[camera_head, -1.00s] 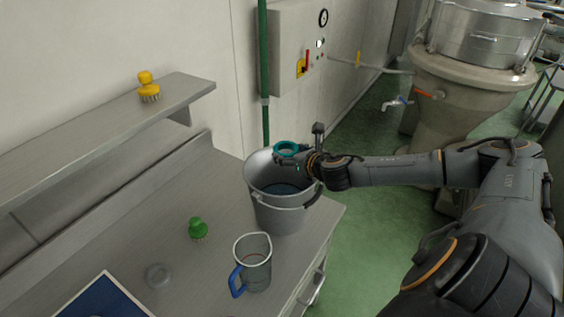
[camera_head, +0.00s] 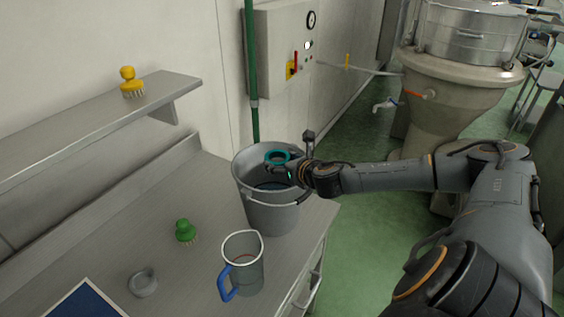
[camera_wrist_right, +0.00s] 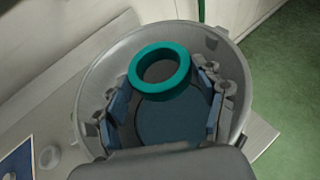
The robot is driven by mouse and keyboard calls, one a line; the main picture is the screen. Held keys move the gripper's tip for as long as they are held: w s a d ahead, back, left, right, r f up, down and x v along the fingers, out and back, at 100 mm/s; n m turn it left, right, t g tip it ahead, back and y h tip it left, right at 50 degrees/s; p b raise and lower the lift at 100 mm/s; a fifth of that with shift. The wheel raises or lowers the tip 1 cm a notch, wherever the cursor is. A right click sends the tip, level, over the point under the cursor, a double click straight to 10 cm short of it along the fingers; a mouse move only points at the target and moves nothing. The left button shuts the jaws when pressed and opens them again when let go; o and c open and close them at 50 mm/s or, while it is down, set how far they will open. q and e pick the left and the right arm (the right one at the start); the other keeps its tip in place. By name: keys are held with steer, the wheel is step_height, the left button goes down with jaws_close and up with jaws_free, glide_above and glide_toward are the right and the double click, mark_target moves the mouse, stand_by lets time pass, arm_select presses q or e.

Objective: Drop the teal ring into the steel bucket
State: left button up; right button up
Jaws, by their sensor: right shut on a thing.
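The teal ring (camera_head: 278,157) is held by my right gripper (camera_head: 285,166) over the mouth of the steel bucket (camera_head: 270,208). In the right wrist view the ring (camera_wrist_right: 135,70) sits between the two fingers of the gripper (camera_wrist_right: 166,90), with the bucket's rim (camera_wrist_right: 87,75) all around them. A dark blue-grey surface shows inside the bucket below the ring. The bucket stands upright near the end of the steel bench. My left gripper is not in view.
A clear jug with a blue handle (camera_head: 243,265) stands in front of the bucket. A yellow brush (camera_head: 131,82) sits on the shelf (camera_head: 75,122).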

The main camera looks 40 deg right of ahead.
steer(key=shift+r, duration=0.1)
steer(key=o, duration=1.3)
steer(key=shift+o, duration=0.2)
steer(key=shift+s, duration=0.1)
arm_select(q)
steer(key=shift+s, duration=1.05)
arm_select(e)
steer(key=v, duration=1.2)
